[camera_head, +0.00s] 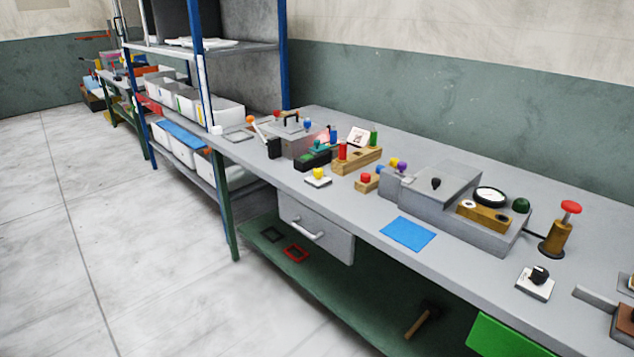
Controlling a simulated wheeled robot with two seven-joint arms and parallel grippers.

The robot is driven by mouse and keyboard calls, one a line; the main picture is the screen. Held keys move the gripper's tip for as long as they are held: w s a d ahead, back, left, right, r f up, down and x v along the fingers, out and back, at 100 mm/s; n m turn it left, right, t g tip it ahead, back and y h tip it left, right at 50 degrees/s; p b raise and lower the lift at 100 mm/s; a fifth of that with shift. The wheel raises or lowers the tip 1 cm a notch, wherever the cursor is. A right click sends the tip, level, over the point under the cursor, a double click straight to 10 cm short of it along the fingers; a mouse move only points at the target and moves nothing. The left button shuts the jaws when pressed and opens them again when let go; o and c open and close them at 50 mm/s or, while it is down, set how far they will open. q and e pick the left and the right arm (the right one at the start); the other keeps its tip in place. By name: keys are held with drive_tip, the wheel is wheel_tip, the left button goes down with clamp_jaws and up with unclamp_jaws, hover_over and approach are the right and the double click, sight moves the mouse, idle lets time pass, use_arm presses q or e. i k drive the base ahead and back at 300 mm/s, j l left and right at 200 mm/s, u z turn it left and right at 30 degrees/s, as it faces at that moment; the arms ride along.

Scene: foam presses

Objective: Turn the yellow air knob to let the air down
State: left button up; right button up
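Two yellow knobs show in the head view. One yellow knob (318,173) sits on a small white plate near the table's front edge, left of centre. A smaller yellow knob (394,161) is beside a purple knob (402,167) and a blue knob (381,169), at the left side of a grey press (437,196). I cannot tell which one is the air knob. A round dial gauge (489,196) sits on the right part of that press; its reading is too small to tell. Neither of my grippers is in view.
The grey bench (350,212) runs along the wall. A second grey press (298,140), a wooden block (357,160) with coloured pegs, a blue sheet (408,233), a red-topped brass post (556,235) and a black switch (538,277) are on it. Blue shelving (285,60) stands left.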

sight(318, 172)
drive_tip(key=i+l+u, duration=0.1)
drive_tip(key=l, duration=0.4)
drive_tip(key=i+l+u, duration=0.15)
drive_tip(key=l, duration=0.35)
drive_tip(key=i+l+u, duration=0.1)
drive_tip(key=l, duration=0.45)
drive_tip(key=i+l+u, duration=0.1)
drive_tip(key=l, duration=0.4)
drive_tip(key=j, duration=0.3)
drive_tip(key=i+j+u, duration=0.15)
drive_tip(key=j, duration=0.15)
drive_tip(key=k, duration=0.05)
